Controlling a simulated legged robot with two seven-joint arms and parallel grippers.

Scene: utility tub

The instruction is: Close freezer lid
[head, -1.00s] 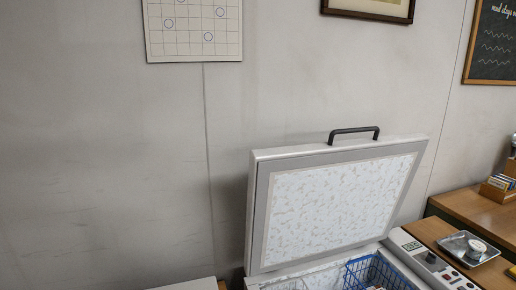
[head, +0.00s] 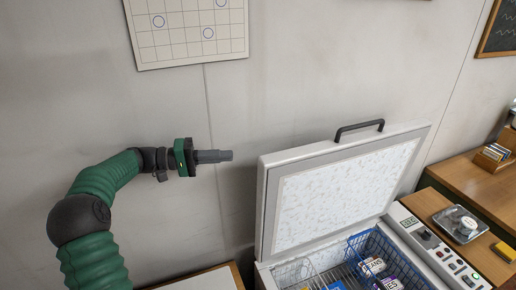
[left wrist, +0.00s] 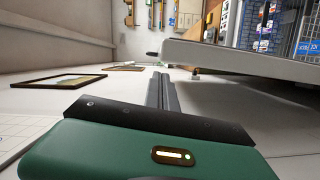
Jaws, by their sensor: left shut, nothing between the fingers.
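The freezer lid (head: 345,190) stands raised and tilted back near the wall, its pale frosted inner side facing me. A black handle (head: 358,130) is on its top edge. Below it the freezer (head: 405,245) is open, and its baskets and contents show. My left gripper (head: 228,156) is shut and empty, in the air left of the lid's upper left corner and apart from it. In the left wrist view the shut fingers (left wrist: 163,90) point away, with the lid (left wrist: 240,58) to their right. My right gripper is not in view.
A blue wire basket (head: 362,245) with packages hangs inside the freezer. To the right is a wooden counter (head: 475,195) with a metal tray (head: 441,219) and a yellow sponge (head: 504,251). A calendar (head: 190,52) hangs on the wall.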

